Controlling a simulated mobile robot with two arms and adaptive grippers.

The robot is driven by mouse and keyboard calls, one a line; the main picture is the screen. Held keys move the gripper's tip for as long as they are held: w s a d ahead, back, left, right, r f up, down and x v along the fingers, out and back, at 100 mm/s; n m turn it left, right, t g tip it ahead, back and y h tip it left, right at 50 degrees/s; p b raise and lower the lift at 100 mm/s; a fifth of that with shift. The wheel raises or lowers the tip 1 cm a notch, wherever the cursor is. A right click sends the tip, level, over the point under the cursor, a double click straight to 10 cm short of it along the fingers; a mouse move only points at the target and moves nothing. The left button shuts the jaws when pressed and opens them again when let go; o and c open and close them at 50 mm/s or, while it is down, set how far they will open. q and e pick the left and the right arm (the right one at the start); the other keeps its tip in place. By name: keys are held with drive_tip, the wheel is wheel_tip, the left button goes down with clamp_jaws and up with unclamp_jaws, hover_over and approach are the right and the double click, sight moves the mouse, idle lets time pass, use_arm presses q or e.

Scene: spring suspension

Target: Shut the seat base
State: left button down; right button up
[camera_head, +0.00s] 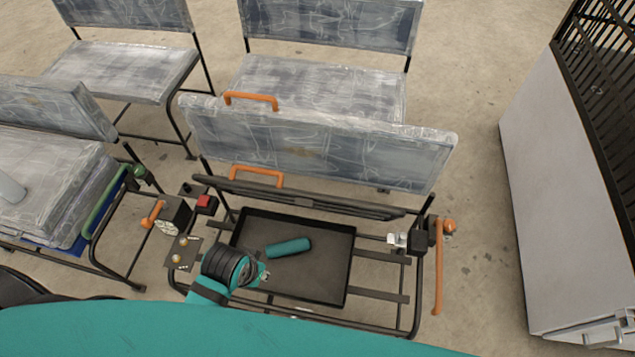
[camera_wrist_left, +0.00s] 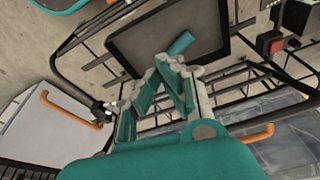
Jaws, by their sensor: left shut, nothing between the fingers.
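The seat base (camera_head: 310,197) appears raised, its dark edge running across the back of the open seat frame, with an orange handle (camera_head: 257,175) at its left part. A grey plastic-wrapped panel (camera_head: 320,145) stands behind it. Below lies an open black tray (camera_head: 325,283) with a teal cylinder (camera_head: 289,248) in it. My left gripper (camera_head: 263,277) is over the tray's front left part, shut and empty, apart from the seat base. In the left wrist view its fingers (camera_wrist_left: 170,75) meet in front of the tray (camera_wrist_left: 135,45). My right gripper is not in view.
A red button box (camera_head: 205,203) sits at the frame's left and an orange lever (camera_head: 438,268) at its right. Other wrapped seats (camera_head: 125,72) stand behind and left. A white cabinet (camera_head: 560,190) stands at right, with bare floor between.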

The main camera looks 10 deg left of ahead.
use_arm(q)
drive_tip(key=w+d+r, duration=0.2)
drive_tip(key=w+r, duration=0.3)
drive_tip(key=r, duration=0.2)
wheel_tip(320, 180, up, 6)
drive_tip(key=n+g+p, duration=0.1)
drive_tip(key=n, duration=0.1)
hover_over(302, 196)
drive_tip(key=w+d, duration=0.3)
drive_tip(key=d, duration=0.1)
drive_tip(key=f, duration=0.3)
drive_tip(key=s+f+p, duration=0.1)
drive_tip(key=f, duration=0.3)
drive_tip(key=f+p, duration=0.1)
drive_tip(key=f, duration=0.3)
drive_tip(key=shift+s+a, duration=0.15)
drive_tip(key=shift+s, duration=0.2)
drive_tip(key=shift+f, duration=0.15)
drive_tip(key=shift+w, duration=0.1)
